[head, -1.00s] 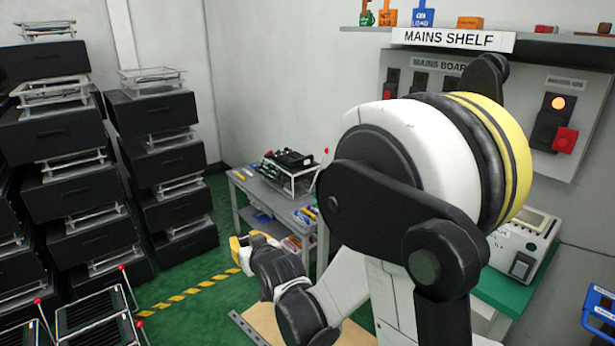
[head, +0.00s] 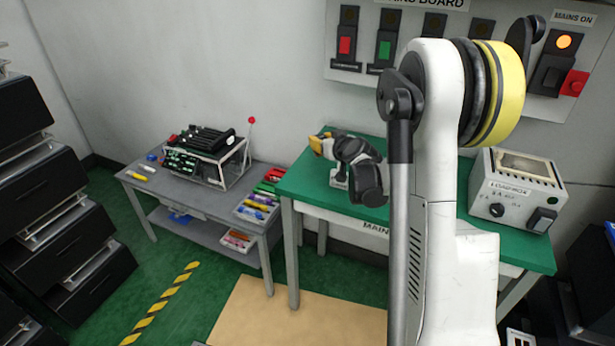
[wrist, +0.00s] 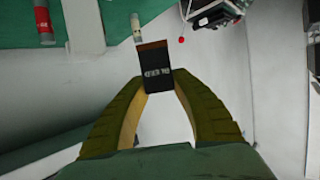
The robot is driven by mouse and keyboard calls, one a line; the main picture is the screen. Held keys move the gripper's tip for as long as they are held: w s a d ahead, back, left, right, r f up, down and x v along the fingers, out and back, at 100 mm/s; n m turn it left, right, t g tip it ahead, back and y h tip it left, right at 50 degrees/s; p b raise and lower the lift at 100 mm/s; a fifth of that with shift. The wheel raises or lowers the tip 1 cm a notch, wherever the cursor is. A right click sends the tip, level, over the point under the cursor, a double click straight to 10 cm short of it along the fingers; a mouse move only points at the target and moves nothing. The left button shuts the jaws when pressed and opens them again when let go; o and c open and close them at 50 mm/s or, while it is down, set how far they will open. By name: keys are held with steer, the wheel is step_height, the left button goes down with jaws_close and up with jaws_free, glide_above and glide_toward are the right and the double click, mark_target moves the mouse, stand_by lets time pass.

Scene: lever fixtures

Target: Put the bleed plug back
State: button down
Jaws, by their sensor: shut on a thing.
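My gripper (head: 322,145) is at the far left part of the green bench in the head view, its yellow fingers pointing left. In the wrist view my gripper (wrist: 162,82) is shut on a dark block (wrist: 158,66) with small white lettering and a brown top edge. The lettering is too blurred to read, and I cannot tell whether this block is the bleed plug. A pale small cylinder (wrist: 137,28) shows beyond the block; I cannot tell whether they touch. No seat for a plug can be made out.
The green bench (head: 400,160) carries a load box (head: 515,188) at its right. A grey table (head: 200,203) to the left holds a rack with a red-knobbed lever (head: 250,120) and trays of coloured items (head: 258,207). The mains board (head: 440,45) is behind. Black drawers stand at left.

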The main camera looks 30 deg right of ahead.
steer(key=d+r, duration=0.1)
steer(key=d, duration=0.6)
steer(key=a+f+b, duration=0.1)
steer(key=a+f, duration=0.1)
steer(key=a, duration=0.1)
steer(key=w+a+f+b, duration=0.1)
steer(key=a+f+b, duration=0.1)
steer(key=a, duration=0.2)
steer(key=w+a+f+b, duration=0.1)
steer(key=a+f+b, duration=0.1)
steer(key=a, duration=0.1)
steer(key=shift+a+f, duration=0.35)
steer(key=shift+f, duration=0.05)
step_height(320, 180, down, 4)
steer(key=shift+f+b, duration=0.1)
steer(key=shift+b, duration=1.1)
steer(key=shift+r, duration=0.2)
steer(key=shift+f, duration=0.15)
steer(key=c, duration=1.2)
jaws_free()
steer(key=shift+o, duration=0.3)
